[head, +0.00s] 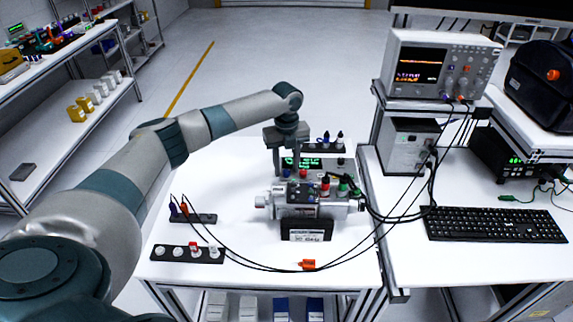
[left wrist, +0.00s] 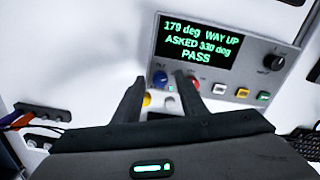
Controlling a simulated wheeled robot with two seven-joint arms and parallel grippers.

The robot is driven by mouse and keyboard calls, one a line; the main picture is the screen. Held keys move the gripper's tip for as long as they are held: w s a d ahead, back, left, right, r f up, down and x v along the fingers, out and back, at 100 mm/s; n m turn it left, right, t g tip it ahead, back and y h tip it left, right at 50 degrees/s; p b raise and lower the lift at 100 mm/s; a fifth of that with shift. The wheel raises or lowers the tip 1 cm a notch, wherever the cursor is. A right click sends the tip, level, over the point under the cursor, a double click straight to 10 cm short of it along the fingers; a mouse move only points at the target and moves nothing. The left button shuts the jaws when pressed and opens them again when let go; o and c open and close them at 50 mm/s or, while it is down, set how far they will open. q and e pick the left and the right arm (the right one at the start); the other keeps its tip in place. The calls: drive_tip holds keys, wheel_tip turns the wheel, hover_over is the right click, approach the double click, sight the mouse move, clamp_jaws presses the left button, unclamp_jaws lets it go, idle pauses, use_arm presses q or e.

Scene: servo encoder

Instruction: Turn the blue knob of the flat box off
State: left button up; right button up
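The flat box (left wrist: 290,66) has a lit display (left wrist: 198,42) reading "179 deg WAY UP", "ASKED 330 deg", "PASS". Its blue knob (left wrist: 160,78) sits at the lower left of the panel in the left wrist view. My left gripper (left wrist: 161,82) is open, with one finger on each side of the blue knob in the picture. I cannot tell whether the fingers touch it. In the head view the left gripper (head: 287,170) points down over the flat box, whose green display (head: 302,162) is partly covered by the fingers. My right gripper is not in view.
On the panel are a black knob (left wrist: 276,62) and red, white, yellow and green buttons. A metal rig (head: 310,200) with cables stands in front of the box. A black strip (head: 187,253) and an orange piece (head: 306,265) lie nearer. An oscilloscope (head: 425,65) stands right.

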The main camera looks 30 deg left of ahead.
use_arm(q)
drive_tip(key=shift+f, duration=0.2)
clamp_jaws()
